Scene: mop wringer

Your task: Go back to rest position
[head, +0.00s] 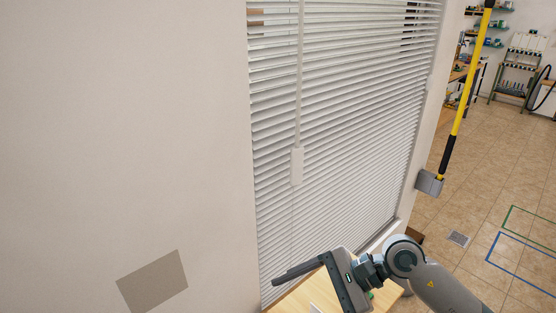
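My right gripper (290,273) is at the bottom centre of the head view, its arm coming in from the lower right. Its dark fingers point left, in front of the lower part of the window blinds. They overlap in this view, so I cannot tell whether there is a gap between them. I see no object held there. My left gripper is not in view. A yellow pole with black sections (461,95) stands at a tilt at the upper right, well apart from my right gripper. A grey block (430,182) is at its lower end.
White blinds (345,130) cover the window behind my gripper, with a blank wall (120,120) to the left. A light wooden surface (306,297) lies under the gripper. Shelves (517,70) stand far right. The tiled floor (490,150) there is mostly open.

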